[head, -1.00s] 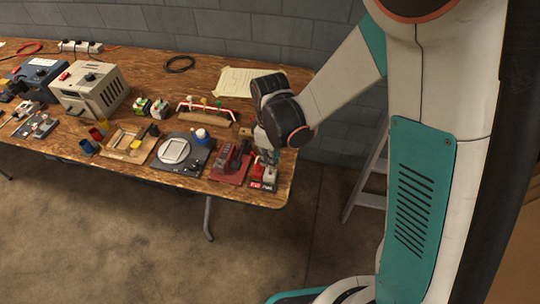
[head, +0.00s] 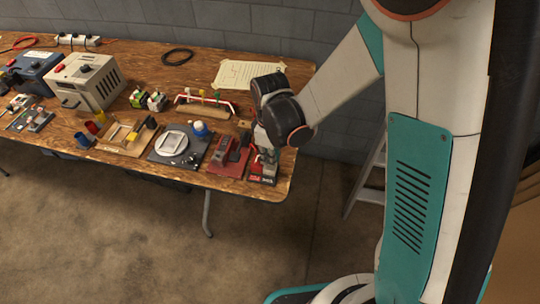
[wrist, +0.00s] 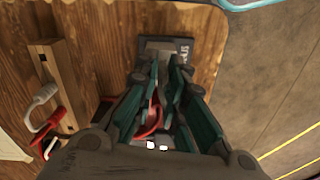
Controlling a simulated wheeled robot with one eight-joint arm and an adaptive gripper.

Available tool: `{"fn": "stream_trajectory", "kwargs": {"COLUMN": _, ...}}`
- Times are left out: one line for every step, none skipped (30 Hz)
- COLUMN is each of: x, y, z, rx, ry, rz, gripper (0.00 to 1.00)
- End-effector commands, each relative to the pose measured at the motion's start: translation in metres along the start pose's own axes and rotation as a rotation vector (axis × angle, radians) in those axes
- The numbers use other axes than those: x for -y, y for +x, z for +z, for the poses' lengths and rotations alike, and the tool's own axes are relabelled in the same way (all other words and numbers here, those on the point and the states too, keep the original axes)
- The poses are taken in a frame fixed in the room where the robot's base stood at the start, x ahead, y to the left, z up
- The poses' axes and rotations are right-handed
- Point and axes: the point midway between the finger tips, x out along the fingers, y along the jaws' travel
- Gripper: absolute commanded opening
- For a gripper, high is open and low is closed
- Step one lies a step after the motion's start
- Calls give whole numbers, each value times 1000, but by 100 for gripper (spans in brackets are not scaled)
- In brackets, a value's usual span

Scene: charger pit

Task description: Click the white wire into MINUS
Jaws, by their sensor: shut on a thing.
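My gripper (wrist: 166,92) points down over the dark terminal base (wrist: 210,48) at the table's right end. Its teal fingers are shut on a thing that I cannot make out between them. In the wrist view printed white letters show beside a grey block (wrist: 158,45). A red curved piece (wrist: 152,122) shows beside and between the fingers. Two small white squares show below it. The white wire's end and the MINUS opening cannot be made out.
A wooden rack (wrist: 66,85) with white and red pieces stands left of the gripper in the wrist view. A red fixture (head: 229,158) stands close left of the base. A dark plate (head: 160,155) lies farther left. The table edge is close.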

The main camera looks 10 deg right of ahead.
Motion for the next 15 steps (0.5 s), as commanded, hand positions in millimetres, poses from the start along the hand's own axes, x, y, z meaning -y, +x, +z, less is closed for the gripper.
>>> {"fn": "stream_trajectory", "kwargs": {"x": 0, "y": 0, "z": 0, "rx": 0, "ry": 0, "rz": 0, "gripper": 0}}
{"fn": "stream_trajectory", "kwargs": {"x": 0, "y": 0, "z": 0, "rx": 0, "ry": 0, "rz": 0, "gripper": 0}}
{"fn": "stream_trajectory", "kwargs": {"x": 0, "y": 0, "z": 0, "rx": 0, "ry": 0, "rz": 0, "gripper": 0}}
{"fn": "stream_trajectory", "kwargs": {"x": 0, "y": 0, "z": 0, "rx": 0, "ry": 0, "rz": 0, "gripper": 0}}
{"fn": "stream_trajectory", "kwargs": {"x": 0, "y": 0, "z": 0, "rx": 0, "ry": 0, "rz": 0, "gripper": 0}}
{"fn": "stream_trajectory", "kwargs": {"x": 0, "y": 0, "z": 0, "rx": 0, "ry": 0, "rz": 0, "gripper": 0}}
{"fn": "stream_trajectory", "kwargs": {"x": 0, "y": 0, "z": 0, "rx": 0, "ry": 0, "rz": 0, "gripper": 0}}
{"fn": "stream_trajectory", "kwargs": {"x": 0, "y": 0, "z": 0, "rx": 0, "ry": 0, "rz": 0, "gripper": 0}}
{"fn": "stream_trajectory", "kwargs": {"x": 0, "y": 0, "z": 0, "rx": 0, "ry": 0, "rz": 0, "gripper": 0}}
{"fn": "stream_trajectory", "kwargs": {"x": 0, "y": 0, "z": 0, "rx": 0, "ry": 0, "rz": 0, "gripper": 0}}
{"fn": "stream_trajectory", "kwargs": {"x": 0, "y": 0, "z": 0, "rx": 0, "ry": 0, "rz": 0, "gripper": 8}}
{"fn": "stream_trajectory", "kwargs": {"x": 0, "y": 0, "z": 0, "rx": 0, "ry": 0, "rz": 0, "gripper": 0}}
{"fn": "stream_trajectory", "kwargs": {"x": 0, "y": 0, "z": 0, "rx": 0, "ry": 0, "rz": 0, "gripper": 0}}
{"fn": "stream_trajectory", "kwargs": {"x": 0, "y": 0, "z": 0, "rx": 0, "ry": 0, "rz": 0, "gripper": 0}}
{"fn": "stream_trajectory", "kwargs": {"x": 0, "y": 0, "z": 0, "rx": 0, "ry": 0, "rz": 0, "gripper": 0}}
